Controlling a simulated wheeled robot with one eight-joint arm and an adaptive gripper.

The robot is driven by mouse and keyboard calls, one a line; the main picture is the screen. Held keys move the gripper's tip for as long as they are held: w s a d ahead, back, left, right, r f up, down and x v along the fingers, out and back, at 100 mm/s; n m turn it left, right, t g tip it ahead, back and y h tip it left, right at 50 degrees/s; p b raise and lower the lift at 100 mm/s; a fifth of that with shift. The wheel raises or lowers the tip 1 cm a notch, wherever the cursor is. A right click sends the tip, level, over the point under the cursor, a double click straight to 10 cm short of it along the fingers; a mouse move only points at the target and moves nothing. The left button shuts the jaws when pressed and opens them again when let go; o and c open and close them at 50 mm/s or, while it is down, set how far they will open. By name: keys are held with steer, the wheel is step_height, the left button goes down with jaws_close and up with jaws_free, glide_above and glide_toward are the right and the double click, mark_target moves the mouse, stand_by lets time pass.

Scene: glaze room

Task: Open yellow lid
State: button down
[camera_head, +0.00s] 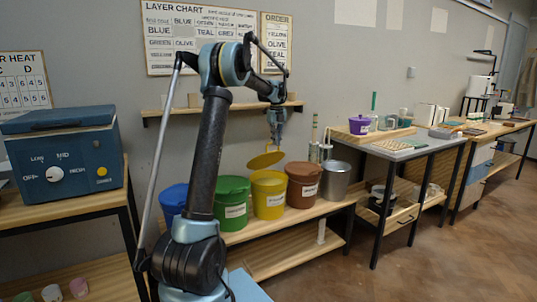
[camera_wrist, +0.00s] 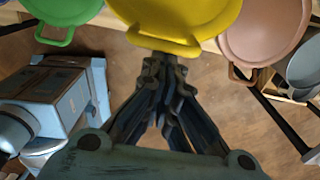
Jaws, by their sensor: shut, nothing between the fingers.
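The yellow lid (camera_head: 266,159) is raised and tilted above the yellow bucket (camera_head: 268,200) in the head view, with a gap between lid and rim. The bucket stands on the low shelf between a green and a brown bucket. In the wrist view the yellow lid (camera_wrist: 185,14) fills the top middle, with its handle loop (camera_wrist: 163,43) towards me. My gripper (camera_head: 277,139) is just above the lid's upper edge. In the wrist view my gripper (camera_wrist: 163,60) is shut and empty, with its fingertips close to the handle. I cannot tell whether they touch it.
A green bucket (camera_head: 232,205), a brown bucket (camera_head: 303,185), a blue bucket (camera_head: 173,198) and a metal bin (camera_head: 335,181) share the shelf. A wall shelf (camera_head: 222,107) runs behind my arm. A blue kiln (camera_head: 66,160) stands left. The floor (camera_head: 440,225) at right is clear.

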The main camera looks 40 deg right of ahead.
steer(key=w+d+r, duration=0.1)
steer(key=w+r, duration=0.2)
steer(key=w, duration=0.4)
steer(key=w+d+r, duration=0.1)
steer(key=w+r, duration=0.2)
steer(key=w, duration=0.4)
steer(key=shift+w+r, duration=0.2)
steer(key=shift+w, duration=0.1)
stand_by(0.8)
step_height(320, 180, up, 12)
steer(key=shift+w, duration=0.2)
stand_by(0.7)
